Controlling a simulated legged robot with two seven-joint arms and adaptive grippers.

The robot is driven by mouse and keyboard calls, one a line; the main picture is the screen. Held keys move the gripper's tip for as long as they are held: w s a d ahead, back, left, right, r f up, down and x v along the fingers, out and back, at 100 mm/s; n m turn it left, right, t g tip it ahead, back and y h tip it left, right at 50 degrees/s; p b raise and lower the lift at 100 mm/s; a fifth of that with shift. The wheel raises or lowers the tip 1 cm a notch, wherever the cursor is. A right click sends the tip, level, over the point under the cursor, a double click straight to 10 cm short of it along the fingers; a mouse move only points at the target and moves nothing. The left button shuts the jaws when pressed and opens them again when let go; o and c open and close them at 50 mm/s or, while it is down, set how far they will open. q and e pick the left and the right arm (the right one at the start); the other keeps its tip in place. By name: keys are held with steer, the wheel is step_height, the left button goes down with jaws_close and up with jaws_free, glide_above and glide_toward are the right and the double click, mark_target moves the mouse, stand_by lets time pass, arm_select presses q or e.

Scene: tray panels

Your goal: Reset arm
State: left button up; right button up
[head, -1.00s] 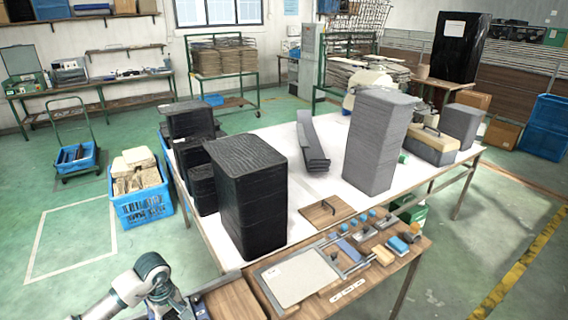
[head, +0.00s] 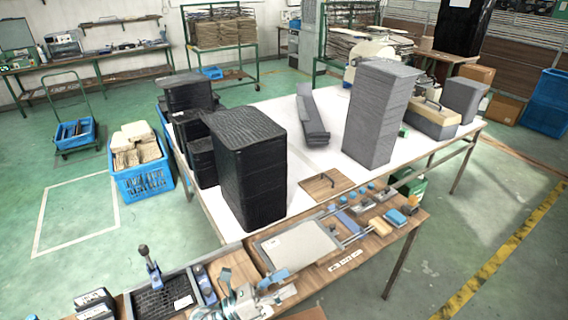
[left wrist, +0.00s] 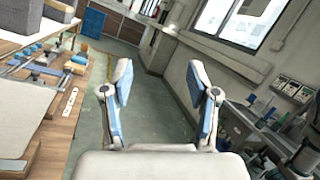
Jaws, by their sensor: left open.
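My left gripper (head: 252,285) is at the bottom middle of the head view, at the front edge of the wooden workbench, just below the pale flat panel (head: 298,246). In the left wrist view, its two blue-padded fingers (left wrist: 161,88) are spread apart with nothing between them. The floor shows beyond them. A black tray (head: 163,296) with a white label lies left of the gripper in the head view. My right gripper is not in view.
Tall black stacks (head: 250,170) and a grey stack (head: 378,115) stand on the white table (head: 330,160). Small blue parts and rails lie on the wooden bench (head: 420,216). A blue crate (head: 143,182) stands on the floor at left. In the wrist view, a cluttered bench is at right.

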arm_select(q)
steer(key=w+a+f+n+t+y, duration=0.2)
steer(key=a+f+n+t+y, duration=0.35)
steer(key=n, duration=0.85)
steer(key=w+a+f+n+t+y, duration=0.2)
steer(key=a+n+t+y, duration=0.45)
steer(key=n+y, duration=0.5)
steer(key=s+a+f+n+g+y, duration=0.1)
steer(key=s+a+f+n+g, duration=0.2)
steer(key=f+n, duration=0.25)
steer(key=s+a+f+n+g+y, duration=0.2)
steer(key=a+f+n+g, duration=0.15)
steer(key=f, duration=0.25)
steer(key=s+a+f+n+g, duration=0.1)
steer(key=s+f+n+g, duration=0.5)
steer(key=s, duration=0.5)
steer(key=s+a+f+n+g, duration=0.1)
steer(key=s+f+n+g, duration=0.25)
steer(key=s+f, duration=0.65)
step_height(320, 180, down, 14)
steer(key=m+g, duration=0.1)
steer(key=s+f, duration=0.4)
steer(key=f, duration=0.4)
steer(key=s+a+f+g, duration=0.1)
steer(key=s+f, duration=0.4)
steer(key=f, duration=0.4)
steer(key=shift+s+a+f, duration=0.1)
